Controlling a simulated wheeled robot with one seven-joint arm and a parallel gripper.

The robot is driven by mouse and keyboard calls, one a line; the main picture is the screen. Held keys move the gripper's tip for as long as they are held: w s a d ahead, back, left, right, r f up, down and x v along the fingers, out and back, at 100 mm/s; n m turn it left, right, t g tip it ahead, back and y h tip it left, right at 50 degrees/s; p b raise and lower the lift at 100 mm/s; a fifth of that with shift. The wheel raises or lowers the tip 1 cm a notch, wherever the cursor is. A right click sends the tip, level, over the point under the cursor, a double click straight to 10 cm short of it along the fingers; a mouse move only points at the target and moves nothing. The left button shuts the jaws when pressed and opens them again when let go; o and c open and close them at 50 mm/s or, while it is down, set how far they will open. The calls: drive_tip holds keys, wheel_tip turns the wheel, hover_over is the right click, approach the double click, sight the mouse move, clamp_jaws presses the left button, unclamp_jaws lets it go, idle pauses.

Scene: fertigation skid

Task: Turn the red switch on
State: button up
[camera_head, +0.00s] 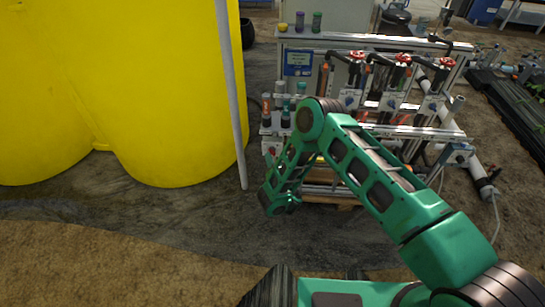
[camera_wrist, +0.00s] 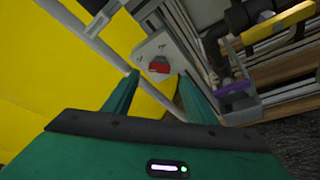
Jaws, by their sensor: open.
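The red switch (camera_wrist: 158,67) sits on the face of a light grey box (camera_wrist: 150,48) in the wrist view. My gripper (camera_wrist: 158,80) is open, with its two green fingers apart and nothing held between them. The switch shows in the gap between the fingertips, slightly beyond them; I see no contact. In the head view my green arm reaches down in front of the left end of the skid, and the fingers cannot be made out clearly there.
Large yellow tanks (camera_head: 170,90) stand left of the skid, with a grey upright pipe (camera_head: 232,95) beside them. The skid carries several red-handled valves (camera_head: 402,60). In the wrist view, dark pipework (camera_wrist: 250,20) and a clear cup with purple (camera_wrist: 236,92) lie right of the fingers.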

sight(272, 154)
drive_tip(key=shift+x, duration=2.95)
drive_tip(key=shift+a, duration=0.15)
drive_tip(key=c, duration=1.1)
